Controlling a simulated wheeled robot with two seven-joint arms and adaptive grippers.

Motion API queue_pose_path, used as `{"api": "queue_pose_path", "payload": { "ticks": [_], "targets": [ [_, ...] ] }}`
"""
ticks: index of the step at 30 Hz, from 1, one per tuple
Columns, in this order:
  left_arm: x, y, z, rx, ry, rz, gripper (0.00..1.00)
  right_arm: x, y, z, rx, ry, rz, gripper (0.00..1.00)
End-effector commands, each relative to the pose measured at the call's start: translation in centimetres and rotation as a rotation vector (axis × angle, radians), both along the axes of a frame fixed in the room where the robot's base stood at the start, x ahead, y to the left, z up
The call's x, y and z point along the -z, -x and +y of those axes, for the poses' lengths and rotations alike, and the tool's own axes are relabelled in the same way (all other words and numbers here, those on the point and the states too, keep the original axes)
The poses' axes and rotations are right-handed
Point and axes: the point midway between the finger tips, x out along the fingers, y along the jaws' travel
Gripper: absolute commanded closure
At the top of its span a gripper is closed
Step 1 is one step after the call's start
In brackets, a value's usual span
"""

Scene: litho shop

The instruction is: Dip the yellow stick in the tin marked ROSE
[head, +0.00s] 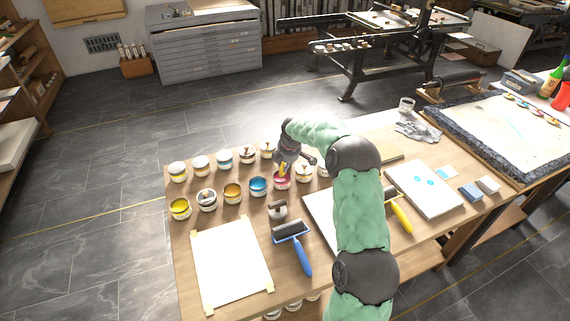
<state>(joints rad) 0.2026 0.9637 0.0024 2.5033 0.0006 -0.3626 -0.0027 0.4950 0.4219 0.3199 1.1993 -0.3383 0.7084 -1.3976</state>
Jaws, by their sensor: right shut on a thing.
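My right gripper (287,163) is shut on the yellow stick (283,168) and points down over the front row of tins. Only a short piece of the stick shows below the fingers. Its lower end is at the open tin with pink-red ink (281,184); I cannot tell whether it touches the ink. The tin's label is too small to read. My left gripper is not in view.
Open tins of blue (258,187), orange (232,193) and yellow ink (180,208) stand left of the pink-red one. Lidded tins (224,158) form the row behind. A blue-handled roller (293,245) and taped white sheet (232,262) lie in front.

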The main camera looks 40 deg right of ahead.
Motion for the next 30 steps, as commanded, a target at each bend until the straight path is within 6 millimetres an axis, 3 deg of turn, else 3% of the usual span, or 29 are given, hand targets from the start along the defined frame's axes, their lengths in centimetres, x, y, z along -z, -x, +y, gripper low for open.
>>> {"api": "queue_pose_path", "payload": {
  "ticks": [30],
  "targets": [
    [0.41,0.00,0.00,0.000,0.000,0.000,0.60,0.97,0.00,-0.01,0.000,0.000,0.000,1.00]
  ]
}}
